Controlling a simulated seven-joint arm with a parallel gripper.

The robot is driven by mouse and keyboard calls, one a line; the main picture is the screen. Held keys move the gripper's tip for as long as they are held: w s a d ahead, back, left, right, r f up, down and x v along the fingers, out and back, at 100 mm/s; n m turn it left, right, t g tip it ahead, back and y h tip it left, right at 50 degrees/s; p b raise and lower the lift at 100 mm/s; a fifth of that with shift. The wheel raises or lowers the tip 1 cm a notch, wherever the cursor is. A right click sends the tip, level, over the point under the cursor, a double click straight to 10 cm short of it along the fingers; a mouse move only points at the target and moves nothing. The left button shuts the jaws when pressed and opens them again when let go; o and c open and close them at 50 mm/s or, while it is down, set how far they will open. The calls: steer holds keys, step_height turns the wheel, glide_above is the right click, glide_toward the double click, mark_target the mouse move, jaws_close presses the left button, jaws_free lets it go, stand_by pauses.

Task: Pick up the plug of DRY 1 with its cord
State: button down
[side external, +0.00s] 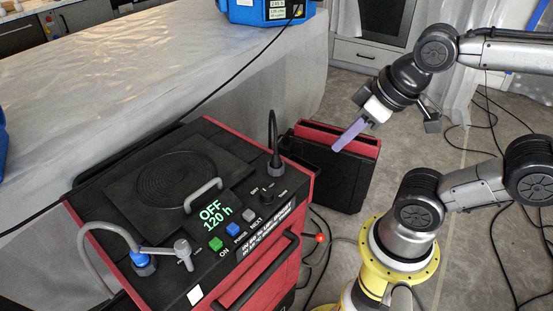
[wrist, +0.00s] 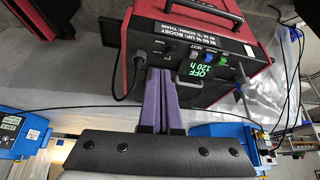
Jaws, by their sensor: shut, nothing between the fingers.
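A red and black machine (side external: 165,180) stands at the left in the side view, its display (side external: 212,216) reading "OFF 120 h". A black plug-like connector (side external: 274,150) stands upright at its right corner, with a black cord. I cannot read a DRY 1 label. The machine also shows in the wrist view (wrist: 190,45), with a dark cord (wrist: 124,88) at its left. My gripper (side external: 340,146), with purple fingers, is shut and empty in the air right of the machine, apart from the connector. In the wrist view the fingers (wrist: 160,72) lie together, overlapping the machine's front edge in the picture.
A red and black case (side external: 335,165) stands on the floor behind the machine. A grey hose (side external: 95,240) with a blue fitting (side external: 142,260) is at its left. A blue unit (side external: 262,10) sits at the back on a sheet-covered surface (side external: 130,70). Black cords lie on the floor.

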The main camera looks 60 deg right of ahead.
steer(key=shift+c, duration=2.3)
jaws_free()
steer(key=w+r+n, duration=0.3)
steer(key=r+n, duration=0.1)
steer(key=n, duration=0.4)
steer(key=n+g+y, duration=0.2)
steer(key=n+g, duration=0.3)
steer(key=n, duration=0.1)
glide_above(276, 145)
steer(key=d, duration=0.2)
step_height(276, 145, down, 6)
steer(key=shift+m, duration=0.3)
steer(key=f, duration=0.4)
steer(key=a+f, duration=0.1)
steer(key=f, duration=0.3)
steer(key=a+f, duration=0.1)
steer(key=f, duration=0.3)
steer(key=shift+a+f, duration=0.1)
steer(key=shift+f, duration=0.2)
